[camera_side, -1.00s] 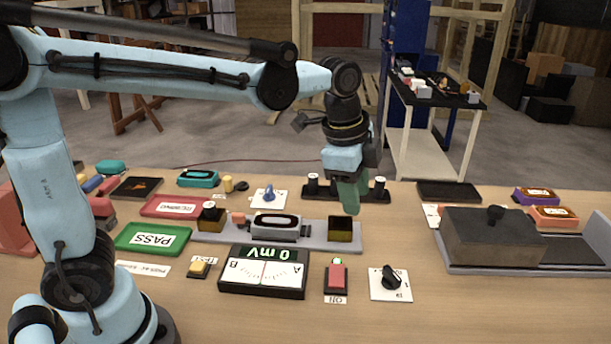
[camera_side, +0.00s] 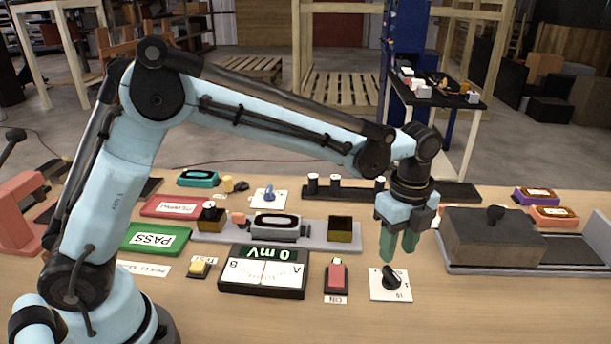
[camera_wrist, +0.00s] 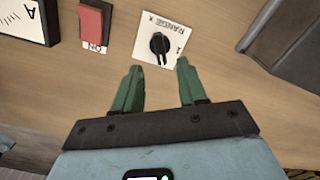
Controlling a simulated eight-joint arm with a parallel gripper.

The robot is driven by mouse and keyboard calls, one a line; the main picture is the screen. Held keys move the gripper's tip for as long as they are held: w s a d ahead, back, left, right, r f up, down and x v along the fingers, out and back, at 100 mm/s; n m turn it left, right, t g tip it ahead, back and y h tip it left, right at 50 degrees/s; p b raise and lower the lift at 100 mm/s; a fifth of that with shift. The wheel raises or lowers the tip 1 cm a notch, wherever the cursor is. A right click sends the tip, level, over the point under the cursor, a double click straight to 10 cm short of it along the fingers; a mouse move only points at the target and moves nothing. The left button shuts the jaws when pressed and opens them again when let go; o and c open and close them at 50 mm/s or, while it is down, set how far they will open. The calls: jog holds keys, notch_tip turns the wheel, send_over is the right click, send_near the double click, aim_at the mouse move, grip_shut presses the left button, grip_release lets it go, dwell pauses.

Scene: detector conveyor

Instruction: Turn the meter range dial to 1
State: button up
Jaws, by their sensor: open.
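The range dial is a black knob (camera_side: 391,278) on a white square plate (camera_side: 402,295) near the front of the table. In the wrist view the knob (camera_wrist: 160,43) sits on its plate (camera_wrist: 148,28), which reads RANGE with a 1 near one corner. My gripper (camera_side: 400,256) hangs above and just behind the dial, its green fingers apart and empty. In the wrist view my gripper (camera_wrist: 158,72) has the knob just beyond and between its fingertips, apart from both. The meter (camera_side: 263,272) shows 0 mV and has a scale marked A and B.
A red switch (camera_side: 336,278) marked ON stands left of the dial. A dark lidded box (camera_side: 492,236) on a grey tray stands to the right. The table in front of the dial is bare.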

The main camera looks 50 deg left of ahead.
aim_at(392, 272)
notch_tip(392, 272, down, 6)
dwell(0.4)
grip_shut()
